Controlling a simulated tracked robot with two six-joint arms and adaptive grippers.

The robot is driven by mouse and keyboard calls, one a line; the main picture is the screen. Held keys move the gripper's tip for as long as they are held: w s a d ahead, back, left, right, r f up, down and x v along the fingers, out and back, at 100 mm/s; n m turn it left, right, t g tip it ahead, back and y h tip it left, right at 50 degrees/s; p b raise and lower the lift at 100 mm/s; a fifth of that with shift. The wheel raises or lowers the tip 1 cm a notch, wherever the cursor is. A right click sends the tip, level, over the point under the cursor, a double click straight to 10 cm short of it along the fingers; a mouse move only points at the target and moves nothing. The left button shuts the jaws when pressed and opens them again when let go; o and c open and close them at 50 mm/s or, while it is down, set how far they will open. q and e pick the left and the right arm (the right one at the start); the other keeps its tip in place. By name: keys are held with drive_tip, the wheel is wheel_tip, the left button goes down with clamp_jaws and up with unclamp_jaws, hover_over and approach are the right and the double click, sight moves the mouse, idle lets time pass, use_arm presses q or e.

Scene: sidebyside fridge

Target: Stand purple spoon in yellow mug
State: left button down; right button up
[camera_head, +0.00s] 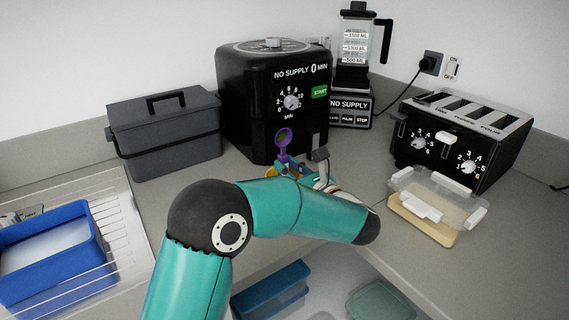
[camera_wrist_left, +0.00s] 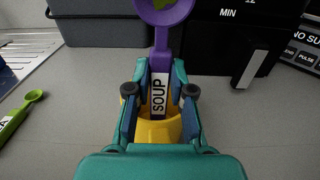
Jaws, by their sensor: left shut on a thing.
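The purple spoon (camera_head: 283,137) stands bowl up in front of the black appliance; it also shows in the left wrist view (camera_wrist_left: 162,38), with a white SOUP label on its handle. My left gripper (camera_head: 290,168) is shut on the handle, one finger on each side in the wrist view (camera_wrist_left: 159,100). The yellow mug (camera_wrist_left: 158,131) is right below and around the handle's lower end, partly hidden by the fingers. How deep the handle sits in the mug is hidden. Only a sliver of the mug shows in the head view (camera_head: 270,172). My right gripper is out of view.
A black air fryer (camera_head: 272,95) stands close behind, a blender (camera_head: 352,75) and toaster (camera_head: 460,135) to the right. A grey lidded box (camera_head: 168,140) is at left. A green spoon (camera_wrist_left: 20,115) lies left of the mug. A clear-lidded container (camera_head: 433,205) sits right of my arm.

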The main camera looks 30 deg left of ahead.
use_arm(q)
drive_tip(key=c, duration=0.9)
unclamp_jaws()
drive_tip(key=shift+c, duration=0.2)
drive_tip(key=shift+d, duration=0.1)
drive_tip(key=v, duration=1.2)
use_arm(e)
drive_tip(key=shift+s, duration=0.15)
use_arm(q)
drive_tip(key=shift+s+f, duration=0.1)
drive_tip(key=shift+f, duration=0.05)
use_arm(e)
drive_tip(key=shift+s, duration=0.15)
